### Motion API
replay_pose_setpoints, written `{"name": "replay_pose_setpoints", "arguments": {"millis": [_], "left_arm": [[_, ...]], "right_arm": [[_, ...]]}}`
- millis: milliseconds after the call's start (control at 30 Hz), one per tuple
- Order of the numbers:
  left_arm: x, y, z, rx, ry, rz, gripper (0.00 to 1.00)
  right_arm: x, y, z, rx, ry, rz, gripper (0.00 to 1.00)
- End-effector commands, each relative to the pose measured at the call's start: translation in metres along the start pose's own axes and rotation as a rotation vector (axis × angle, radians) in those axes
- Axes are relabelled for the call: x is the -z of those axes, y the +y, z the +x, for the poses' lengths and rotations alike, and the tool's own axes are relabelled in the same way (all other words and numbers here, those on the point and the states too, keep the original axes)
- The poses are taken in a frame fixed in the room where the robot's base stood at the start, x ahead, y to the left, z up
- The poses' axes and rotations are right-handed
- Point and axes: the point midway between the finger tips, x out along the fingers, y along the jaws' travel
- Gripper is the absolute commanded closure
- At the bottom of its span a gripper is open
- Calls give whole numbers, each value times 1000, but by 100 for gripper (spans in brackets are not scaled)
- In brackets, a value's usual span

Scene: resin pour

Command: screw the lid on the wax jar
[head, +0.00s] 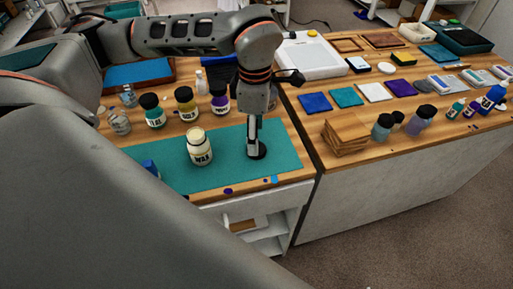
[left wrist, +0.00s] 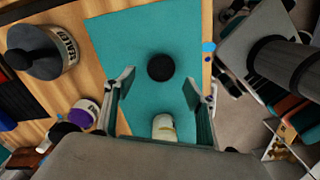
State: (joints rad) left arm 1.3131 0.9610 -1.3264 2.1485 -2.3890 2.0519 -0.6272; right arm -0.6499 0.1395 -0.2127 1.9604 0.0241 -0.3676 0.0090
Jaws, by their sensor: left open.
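The wax jar (head: 200,150) is a cream jar with a "WAX" label, upright on the teal mat (head: 190,178). Its top is pale with no dark lid on it. It also shows in the left wrist view (left wrist: 163,124), partly hidden by my gripper. A black round lid (head: 261,153) lies flat on the mat to the right of the jar, and it shows whole in the left wrist view (left wrist: 161,67). My left gripper (head: 254,146) points down over the lid. In the left wrist view its fingers (left wrist: 160,86) are spread and empty. My right gripper is not in view.
Several dark-lidded jars (head: 185,104) stand behind the mat. A small blue object (head: 150,167) sits at the mat's left edge. On the right-hand table are a wooden stack (head: 345,136), coloured squares and bottles. The mat around the lid is clear.

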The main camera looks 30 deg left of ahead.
Motion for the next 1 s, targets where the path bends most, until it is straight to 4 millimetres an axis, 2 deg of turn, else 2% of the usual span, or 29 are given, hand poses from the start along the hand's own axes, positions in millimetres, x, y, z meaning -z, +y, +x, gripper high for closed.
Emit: {"name": "replay_pose_setpoints", "arguments": {"millis": [100,300,667,767,800,1000], "left_arm": [[-3,-3,20,5,2,0,45],[-3,-2,40,4,1,1,45],[-3,-2,42,2,1,1,45],[-3,-2,42,2,1,1,64],[-3,-2,42,2,1,1,73],[-3,-2,42,2,1,1,74]], "right_arm": [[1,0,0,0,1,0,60],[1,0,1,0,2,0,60],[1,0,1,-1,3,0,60],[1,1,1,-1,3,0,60],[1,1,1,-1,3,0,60],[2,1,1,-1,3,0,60]]}}
